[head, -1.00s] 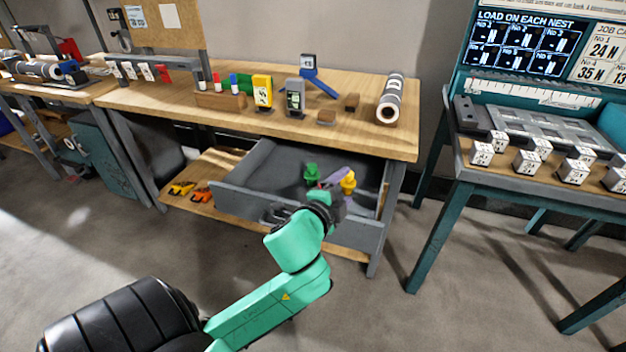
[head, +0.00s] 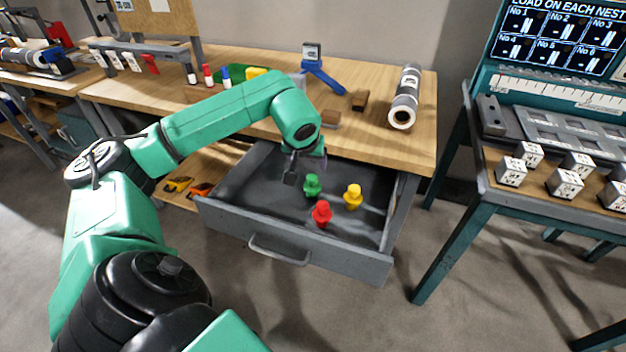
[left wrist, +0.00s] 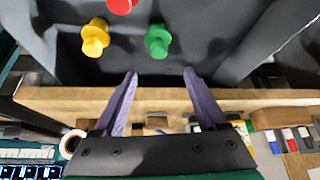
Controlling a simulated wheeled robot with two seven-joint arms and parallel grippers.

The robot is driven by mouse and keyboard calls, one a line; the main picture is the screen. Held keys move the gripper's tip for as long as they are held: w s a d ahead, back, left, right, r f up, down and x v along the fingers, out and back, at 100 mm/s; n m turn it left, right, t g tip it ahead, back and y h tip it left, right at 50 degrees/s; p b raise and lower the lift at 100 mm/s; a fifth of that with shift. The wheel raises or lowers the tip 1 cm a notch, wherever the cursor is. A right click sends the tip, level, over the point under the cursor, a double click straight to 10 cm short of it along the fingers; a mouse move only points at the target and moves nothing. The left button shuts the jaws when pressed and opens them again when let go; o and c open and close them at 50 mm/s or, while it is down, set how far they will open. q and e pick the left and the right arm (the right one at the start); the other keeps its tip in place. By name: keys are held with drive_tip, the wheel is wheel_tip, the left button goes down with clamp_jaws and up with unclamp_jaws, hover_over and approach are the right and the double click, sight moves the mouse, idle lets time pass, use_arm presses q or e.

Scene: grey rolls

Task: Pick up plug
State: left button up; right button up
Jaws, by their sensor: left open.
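Three plugs stand in the open grey drawer (head: 240,205). The green plug (head: 312,186) is toward the back, the yellow plug (head: 353,195) to its right, and the red plug (head: 321,213) nearest the drawer front. My left gripper (head: 302,170) is open and empty, pointing down over the back part of the drawer, close behind the green plug. In the left wrist view, the purple fingers (left wrist: 160,75) are apart with nothing between them. The green plug (left wrist: 158,41) lies just beyond the fingertips, with the yellow plug (left wrist: 95,38) and part of the red plug (left wrist: 122,5) nearby.
The wooden bench top (head: 350,128) overhangs the drawer's back. A teal station (head: 470,215) with white cubes is at right. The drawer's right part is free.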

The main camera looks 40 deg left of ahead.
sight(312, 177)
use_arm(q)
drive_tip(key=x, duration=1.1)
drive_tip(key=shift+f, duration=0.3)
drive_tip(key=shift+r, duration=0.1)
clamp_jaws()
